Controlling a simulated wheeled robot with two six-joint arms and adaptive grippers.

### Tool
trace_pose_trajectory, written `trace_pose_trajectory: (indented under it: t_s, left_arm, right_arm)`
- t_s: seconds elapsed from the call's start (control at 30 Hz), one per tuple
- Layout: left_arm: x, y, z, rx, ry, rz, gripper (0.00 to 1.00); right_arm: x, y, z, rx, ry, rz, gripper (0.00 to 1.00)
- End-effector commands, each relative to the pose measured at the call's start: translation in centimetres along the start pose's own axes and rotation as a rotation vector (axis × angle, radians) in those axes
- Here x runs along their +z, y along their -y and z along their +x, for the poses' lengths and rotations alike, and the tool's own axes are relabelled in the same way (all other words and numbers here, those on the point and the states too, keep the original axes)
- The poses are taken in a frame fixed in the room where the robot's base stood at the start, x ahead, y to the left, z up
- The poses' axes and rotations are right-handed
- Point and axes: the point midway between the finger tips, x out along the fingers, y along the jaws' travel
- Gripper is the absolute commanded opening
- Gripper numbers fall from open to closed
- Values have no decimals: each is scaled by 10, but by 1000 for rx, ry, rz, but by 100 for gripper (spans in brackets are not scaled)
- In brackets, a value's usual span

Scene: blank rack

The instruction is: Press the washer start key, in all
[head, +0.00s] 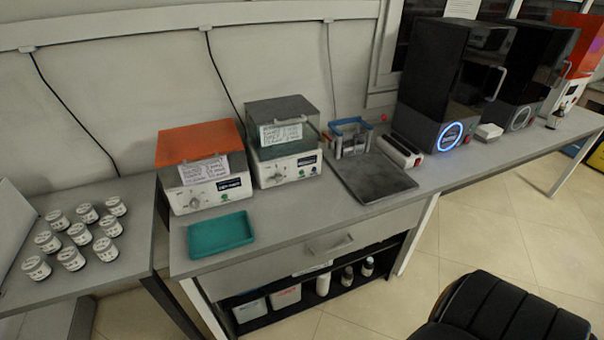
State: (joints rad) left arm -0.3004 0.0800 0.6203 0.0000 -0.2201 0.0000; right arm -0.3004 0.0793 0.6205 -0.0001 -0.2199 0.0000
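No thing in view is clearly labelled as a washer. Two bench devices with front knobs stand against the wall: one with an orange lid (200,143) and one with a dark grey lid (280,109). Each has a paper note, a small dark display and small coloured keys on its pale front panel; the lettering is too small to read. Farther right stands a tall black machine (432,88) with a handle and a blue-lit ring (450,136) low on its front. A similar black machine (530,75) beside it has an unlit ring. Neither of my grippers is in view.
A teal tray (220,234) lies at the bench's front left. A dark flat plate (372,178), a blue-framed rack (350,137) and a small slotted device (400,150) sit mid-bench. Several lidded jars (79,234) stand on the left table. A black padded seat (505,310) stands on the floor.

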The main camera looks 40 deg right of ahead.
Motion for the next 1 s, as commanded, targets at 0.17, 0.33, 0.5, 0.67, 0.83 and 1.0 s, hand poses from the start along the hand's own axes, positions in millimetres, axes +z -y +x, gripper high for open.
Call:
trace_pose_trajectory:
  t_s: [0.17,0.33,0.5,0.67,0.83,1.0]
  left_arm:
    - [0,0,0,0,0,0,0]
    - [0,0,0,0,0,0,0]
    - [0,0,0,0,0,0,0]
    - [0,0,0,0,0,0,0]
    - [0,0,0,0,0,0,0]
    - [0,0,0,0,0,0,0]
  right_arm:
    - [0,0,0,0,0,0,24]
    - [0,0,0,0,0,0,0]
    - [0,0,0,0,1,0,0]
    - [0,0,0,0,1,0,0]
    - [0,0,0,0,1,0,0]
    - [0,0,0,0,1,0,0]
